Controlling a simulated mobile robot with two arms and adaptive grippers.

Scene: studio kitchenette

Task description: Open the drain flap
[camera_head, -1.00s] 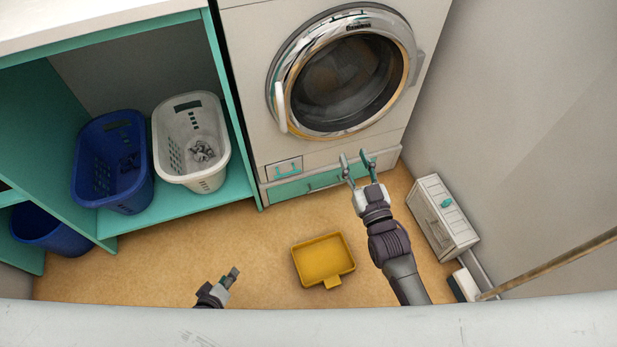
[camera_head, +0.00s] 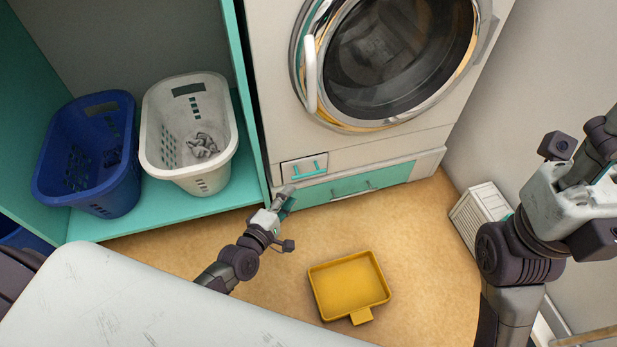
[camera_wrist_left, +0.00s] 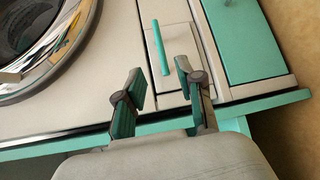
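The drain flap (camera_head: 290,172) is a small pale panel with a teal bar handle (camera_head: 306,167), low on the left of the washing machine's front. It looks shut. In the left wrist view the flap (camera_wrist_left: 174,42) and its upright-looking handle (camera_wrist_left: 161,47) lie just beyond my fingertips. My left gripper (camera_head: 287,198) is just below the flap in the head view. In the left wrist view its fingers (camera_wrist_left: 159,80) are apart with nothing between them, short of the handle. My right gripper (camera_head: 585,195) is raised at the right edge; its fingers are not clear.
A teal drawer front (camera_head: 345,187) runs along the washer's (camera_head: 272,95) base. A yellow tray (camera_head: 350,287) lies on the floor. White (camera_head: 205,175) and blue (camera_head: 110,195) baskets stand on the teal shelf at left. A white slatted box (camera_head: 480,213) stands by the right wall.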

